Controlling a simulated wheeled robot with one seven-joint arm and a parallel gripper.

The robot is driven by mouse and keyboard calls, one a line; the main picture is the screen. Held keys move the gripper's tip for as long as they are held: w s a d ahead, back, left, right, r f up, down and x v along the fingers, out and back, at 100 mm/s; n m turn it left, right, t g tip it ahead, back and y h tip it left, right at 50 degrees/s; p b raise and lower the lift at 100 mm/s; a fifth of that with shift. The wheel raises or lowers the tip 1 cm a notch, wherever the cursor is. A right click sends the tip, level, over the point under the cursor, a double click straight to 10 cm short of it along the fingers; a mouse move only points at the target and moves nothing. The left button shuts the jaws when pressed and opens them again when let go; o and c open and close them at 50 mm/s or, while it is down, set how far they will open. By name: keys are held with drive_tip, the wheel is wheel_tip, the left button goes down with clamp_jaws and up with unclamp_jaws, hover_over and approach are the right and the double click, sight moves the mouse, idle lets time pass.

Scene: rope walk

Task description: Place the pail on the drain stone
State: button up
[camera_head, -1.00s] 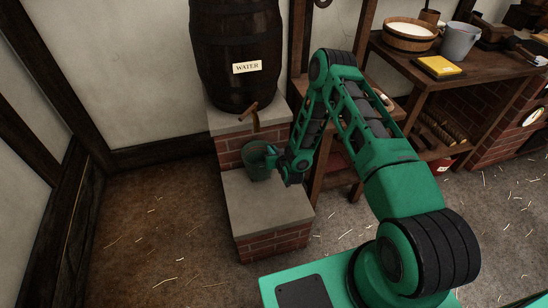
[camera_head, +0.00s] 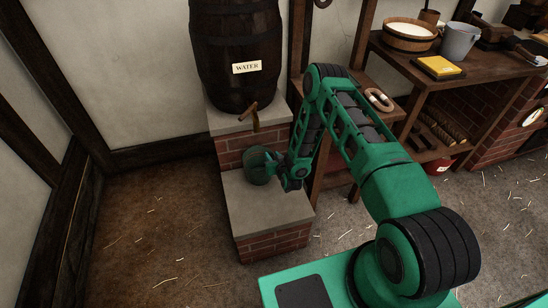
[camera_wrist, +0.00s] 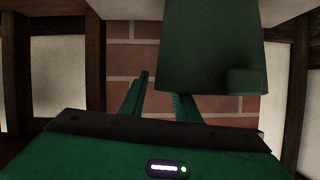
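The dark green pail (camera_head: 257,167) is at the lower stone slab, the drain stone (camera_head: 268,205), below the barrel tap. It looks tilted in the head view; whether its base rests flat on the stone is hard to tell. My gripper (camera_head: 277,169) is close beside it on the right. In the wrist view, the pail (camera_wrist: 212,45) is off to the right of centre, with a small block-like lug (camera_wrist: 245,80) on its side. My fingers (camera_wrist: 160,84) are apart with brick showing between them, and the pail hides the right fingertip. The lug is not between them.
A barrel (camera_head: 238,50) labelled WATER stands on a higher stone-topped block, its tap (camera_head: 248,110) just above the pail. A wooden bench (camera_head: 400,65) on the right holds a tub, a grey bucket and a yellow block.

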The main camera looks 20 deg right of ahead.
drive_tip(key=v, duration=1.2)
